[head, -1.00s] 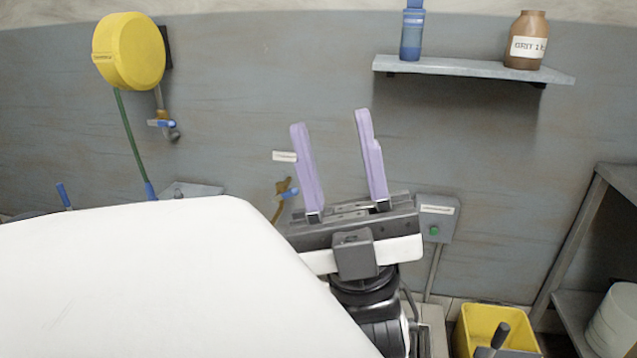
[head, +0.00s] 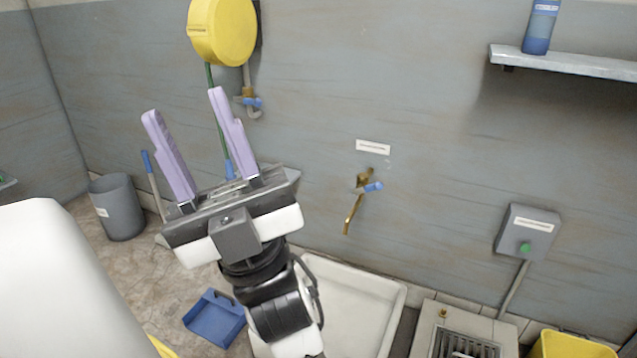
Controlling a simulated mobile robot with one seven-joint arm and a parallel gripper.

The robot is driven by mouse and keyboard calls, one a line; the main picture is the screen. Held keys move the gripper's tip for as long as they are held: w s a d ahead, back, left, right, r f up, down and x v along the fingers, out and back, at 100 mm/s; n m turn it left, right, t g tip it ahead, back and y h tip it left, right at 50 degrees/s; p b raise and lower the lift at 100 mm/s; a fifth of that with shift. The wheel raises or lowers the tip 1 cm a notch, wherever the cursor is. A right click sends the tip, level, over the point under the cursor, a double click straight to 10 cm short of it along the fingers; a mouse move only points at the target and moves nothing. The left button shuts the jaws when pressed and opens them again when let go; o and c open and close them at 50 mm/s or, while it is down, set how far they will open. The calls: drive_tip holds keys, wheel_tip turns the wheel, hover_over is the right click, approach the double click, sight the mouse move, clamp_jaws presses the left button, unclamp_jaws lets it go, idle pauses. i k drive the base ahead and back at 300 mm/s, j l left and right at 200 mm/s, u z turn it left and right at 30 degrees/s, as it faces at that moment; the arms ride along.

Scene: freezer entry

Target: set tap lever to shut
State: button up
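A brass wall tap (head: 352,208) with a blue lever (head: 374,187) is mounted on the grey wall, right of centre in the head view. Its spout points down over a white basin. The lever sticks out to the right of the tap body. A second blue lever (head: 252,103) is on the pipe under the yellow hose reel. My gripper (head: 183,102) is open and empty, with its two lilac fingers pointing up and left. It is left of the brass tap in the picture and apart from it.
The white basin (head: 385,285) is below the tap. The yellow hose reel (head: 222,30) hangs upper left. A grey switch box (head: 528,232) and a shelf (head: 570,62) are at right. A grey bin (head: 118,208) and blue dustpan (head: 214,318) are on the floor.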

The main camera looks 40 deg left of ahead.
sight(377, 186)
drive_tip(key=u, duration=0.9)
drive_tip(key=i+l+z, duration=0.15)
drive_tip(key=i, duration=0.35)
drive_tip(key=i+l+z, duration=0.1)
drive_tip(key=i+l, duration=0.15)
drive_tip(key=i, duration=0.3)
